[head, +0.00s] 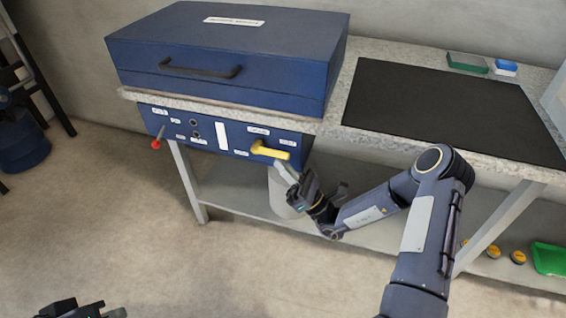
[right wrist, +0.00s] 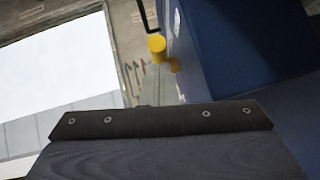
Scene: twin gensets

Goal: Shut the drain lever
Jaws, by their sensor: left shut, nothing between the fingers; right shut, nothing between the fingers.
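A yellow lever (head: 270,151) sticks out from the right part of the blue control panel (head: 208,138), lying nearly level and sloping slightly down to the right. Its small labels are unreadable. The yellow handle also shows in the right wrist view (right wrist: 157,44), end toward the camera. A red-tipped lever (head: 156,142) hangs at the panel's left end. My right gripper (head: 306,187) is shut and empty, below and right of the yellow lever, apparently apart from it. My left gripper (head: 82,309) is shut and empty at the bottom left edge, partly cut off.
A blue housing (head: 225,65) with a black handle sits on the bench above the panel. A pale bucket (head: 280,195) stands on the lower shelf (head: 240,195), partly behind my right gripper. A black mat (head: 440,105) covers the right benchtop. Open floor lies front left.

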